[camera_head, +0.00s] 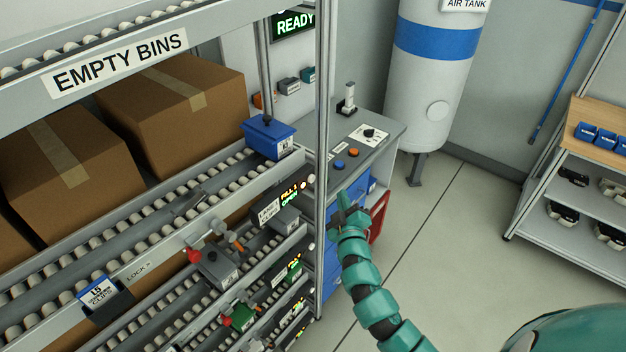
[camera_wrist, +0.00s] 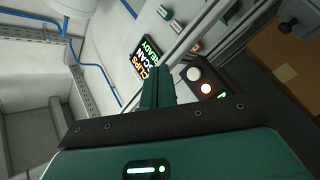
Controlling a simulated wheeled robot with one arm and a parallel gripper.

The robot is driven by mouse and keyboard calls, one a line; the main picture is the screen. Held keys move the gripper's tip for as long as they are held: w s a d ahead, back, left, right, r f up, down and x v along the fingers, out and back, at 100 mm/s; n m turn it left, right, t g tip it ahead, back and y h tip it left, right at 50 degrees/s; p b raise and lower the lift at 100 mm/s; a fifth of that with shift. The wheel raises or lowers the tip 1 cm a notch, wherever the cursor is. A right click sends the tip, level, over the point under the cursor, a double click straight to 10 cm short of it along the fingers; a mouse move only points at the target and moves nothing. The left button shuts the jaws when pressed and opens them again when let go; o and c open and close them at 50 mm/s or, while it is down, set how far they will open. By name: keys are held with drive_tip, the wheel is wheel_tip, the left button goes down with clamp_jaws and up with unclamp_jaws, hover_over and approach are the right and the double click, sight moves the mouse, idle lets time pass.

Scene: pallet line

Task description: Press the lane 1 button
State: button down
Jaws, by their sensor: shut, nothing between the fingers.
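A small lane panel with a lit "FILL 1 OPEN" display (camera_head: 290,195) sits at the end of an upper conveyor lane. Small round lights or buttons show at its right end (camera_head: 308,182); which one is the lane 1 button is too small to tell. In the wrist view my gripper (camera_wrist: 157,75) is shut and empty, left of the white button.
A vertical metal post (camera_head: 322,130) stands between the lanes and my gripper. A blue bin (camera_head: 268,138) sits on the upper lane. A grey bench (camera_head: 372,138) with orange and blue buttons is behind. Cardboard boxes (camera_head: 172,88) fill the left. Floor at right is clear.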

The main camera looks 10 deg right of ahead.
sight(312, 179)
drive_tip(key=w+a+b, duration=0.1)
drive_tip(key=w+a, duration=0.3)
drive_tip(key=w, duration=0.1)
drive_tip(key=shift+w+a, duration=0.15)
drive_tip(key=shift+w, duration=0.05)
idle(2.0)
drive_tip(key=shift+w+a+b, duration=0.25)
drive_tip(key=shift+w+b, duration=0.1)
drive_tip(key=shift+b, duration=0.1)
drive_tip(key=shift+w+a, duration=0.25)
drive_tip(key=shift+w, duration=0.05)
idle(0.8)
drive_tip(key=shift+s, duration=0.1)
drive_tip(key=shift+s+d, duration=0.5)
drive_tip(key=shift+s, duration=0.1)
idle(0.3)
